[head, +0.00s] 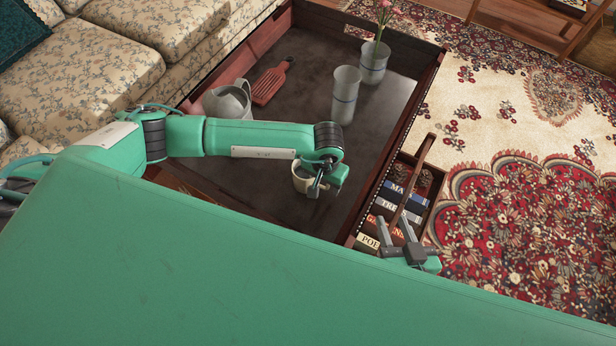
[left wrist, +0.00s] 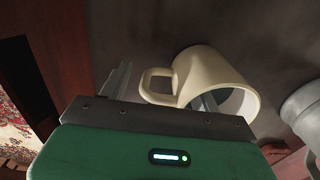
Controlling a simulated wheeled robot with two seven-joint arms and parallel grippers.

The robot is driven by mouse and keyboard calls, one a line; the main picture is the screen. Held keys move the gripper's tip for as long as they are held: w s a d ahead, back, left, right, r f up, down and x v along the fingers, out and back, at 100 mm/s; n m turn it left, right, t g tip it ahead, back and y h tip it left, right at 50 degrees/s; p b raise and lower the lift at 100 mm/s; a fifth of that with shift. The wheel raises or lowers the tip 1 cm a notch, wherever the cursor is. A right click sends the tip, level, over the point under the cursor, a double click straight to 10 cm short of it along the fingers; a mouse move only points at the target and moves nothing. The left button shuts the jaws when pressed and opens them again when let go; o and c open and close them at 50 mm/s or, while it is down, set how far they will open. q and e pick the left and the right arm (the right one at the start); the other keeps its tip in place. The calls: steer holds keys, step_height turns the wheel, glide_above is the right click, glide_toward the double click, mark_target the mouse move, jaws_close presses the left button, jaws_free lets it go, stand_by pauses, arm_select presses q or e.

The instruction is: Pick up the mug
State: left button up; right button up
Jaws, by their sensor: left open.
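The cream mug (head: 301,180) is in the dark tray-like table, partly hidden by my left gripper (head: 316,190) in the head view. In the left wrist view the mug (left wrist: 208,72) lies across the picture, its handle to the left and its mouth to the lower right. My left gripper (left wrist: 163,88) is open. One finger is left of the handle; the other shows at the mug's mouth, and I cannot tell whether it is inside. My right gripper (head: 393,220) has its fingers apart and empty, over the book crate.
The table (head: 300,50) has raised dark wooden sides. A wooden crate (head: 428,160) of books stands right of the table. A floral sofa (head: 90,75) is at left.

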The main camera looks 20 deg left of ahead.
arm_select(q)
steer(key=shift+f, duration=0.1)
steer(key=c, duration=1.3)
